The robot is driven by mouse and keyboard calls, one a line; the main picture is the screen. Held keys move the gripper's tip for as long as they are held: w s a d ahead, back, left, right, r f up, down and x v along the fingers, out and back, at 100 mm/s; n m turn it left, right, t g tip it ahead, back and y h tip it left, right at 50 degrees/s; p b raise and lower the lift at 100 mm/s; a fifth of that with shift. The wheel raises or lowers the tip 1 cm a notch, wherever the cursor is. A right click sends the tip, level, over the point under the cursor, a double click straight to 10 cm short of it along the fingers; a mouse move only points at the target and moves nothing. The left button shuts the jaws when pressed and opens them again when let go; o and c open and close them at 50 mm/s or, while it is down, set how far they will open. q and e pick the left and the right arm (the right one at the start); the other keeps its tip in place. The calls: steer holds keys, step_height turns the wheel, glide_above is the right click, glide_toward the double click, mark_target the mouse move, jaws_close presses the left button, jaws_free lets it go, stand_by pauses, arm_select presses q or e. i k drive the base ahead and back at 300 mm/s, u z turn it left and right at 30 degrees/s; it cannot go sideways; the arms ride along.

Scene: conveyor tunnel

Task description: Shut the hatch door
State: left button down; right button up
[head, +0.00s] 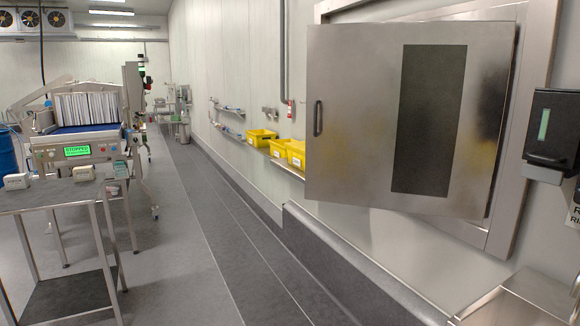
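The hatch door (355,135) is a flat steel panel with a dark rectangular panel (430,118) and a small dark handle (318,118) near its left edge. It stands ajar, swung out from the steel hatch frame (508,200) on the right wall. Its left edge is out from the wall and its right edge is close to the frame. The door hides most of the opening behind it. Neither of my grippers shows in the head view.
A steel table (60,197) stands at the left, with a machine (80,150) behind it. Yellow bins (262,137) sit on a wall shelf left of the door. A dispenser (552,130) and a steel basin (510,305) are at the right. The grey floor (200,240) between is clear.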

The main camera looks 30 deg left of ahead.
mark_target(407, 117)
steer(key=u, duration=0.8)
steer(key=i, duration=0.5)
steer(key=u, duration=0.5)
steer(key=i, duration=0.95)
steer(key=z, duration=0.2)
